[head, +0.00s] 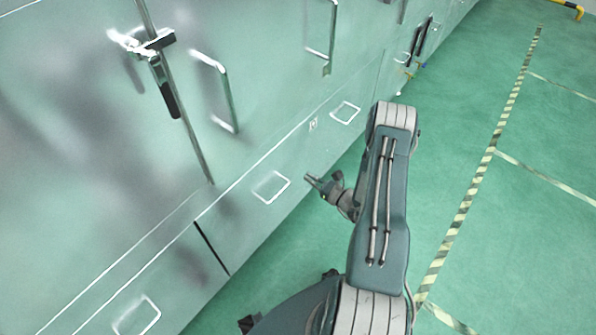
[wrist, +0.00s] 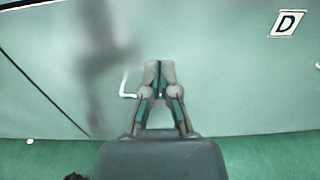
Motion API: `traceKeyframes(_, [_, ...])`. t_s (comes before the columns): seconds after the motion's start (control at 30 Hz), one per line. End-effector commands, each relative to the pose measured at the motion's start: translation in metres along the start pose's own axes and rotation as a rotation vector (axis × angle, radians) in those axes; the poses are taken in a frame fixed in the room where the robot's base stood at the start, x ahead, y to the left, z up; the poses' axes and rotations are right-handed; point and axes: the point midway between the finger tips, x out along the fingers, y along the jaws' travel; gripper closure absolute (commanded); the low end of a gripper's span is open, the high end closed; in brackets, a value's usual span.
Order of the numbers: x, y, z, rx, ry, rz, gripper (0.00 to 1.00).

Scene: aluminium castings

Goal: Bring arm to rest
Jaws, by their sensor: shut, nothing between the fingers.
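My gripper (wrist: 159,66) shows in the wrist view with its fingertips together and nothing between them. In the head view my gripper (head: 310,179) is at the end of my folded arm, pointing left toward the lower front of a pale green metal cabinet (head: 290,150). The cabinet face also fills most of the wrist view (wrist: 220,85) behind the fingers. I cannot tell the exact gap between the fingertips and the cabinet.
The cabinet row has a latch handle (head: 165,85), a vertical pull handle (head: 227,90) and recessed drawer pulls (head: 271,186). A sign marked D (wrist: 287,23) is on the cabinet. Green floor (head: 540,220) with striped tape (head: 470,185) lies open at right.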

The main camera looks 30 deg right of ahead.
Motion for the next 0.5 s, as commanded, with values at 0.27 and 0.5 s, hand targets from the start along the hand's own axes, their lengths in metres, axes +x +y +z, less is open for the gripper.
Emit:
traceKeyframes(0.27, [-0.008,0.002,0.001,-0.001,0.000,0.001,1.00])
traceKeyframes(0.5, [0.009,0.010,0.034,-0.058,-0.003,0.112,1.00])
